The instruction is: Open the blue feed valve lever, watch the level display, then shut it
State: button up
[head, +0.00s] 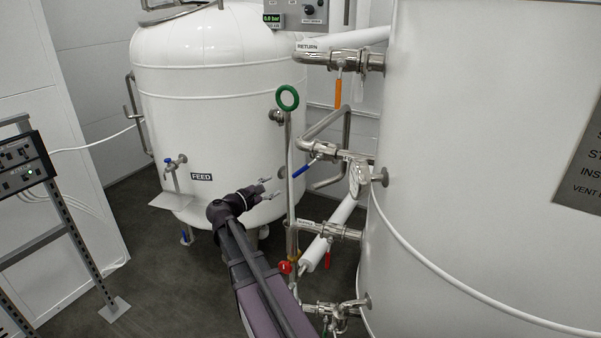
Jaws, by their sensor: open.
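The blue lever (304,168) sits on a steel valve on the pipe between the two tanks, slanting down to the left from the valve body. My gripper (272,188) is open and empty, just left of and slightly below the lever's free end. A gap shows between them in the picture; the depth gap is hard to tell. A green-lit display (273,19) at the top appears to read 0.0 bar. I cannot make out a display clearly marked as level. The white tank (205,110) at the left carries a FEED label (202,177).
A green ring handle (288,97) on a vertical rod stands close to my gripper. An orange lever (338,93), a red knob (285,267) and a red lever (328,260) are nearby. A large white tank (480,150) fills the right.

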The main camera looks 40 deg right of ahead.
aim_at(298, 172)
jog(key=d, duration=0.4)
jog(key=w+d, duration=0.1)
jog(key=d, duration=0.8)
jog(key=shift+w+d, duration=0.1)
jog(key=shift+w, duration=0.2)
jog(key=shift+c, duration=0.3)
grip_shut()
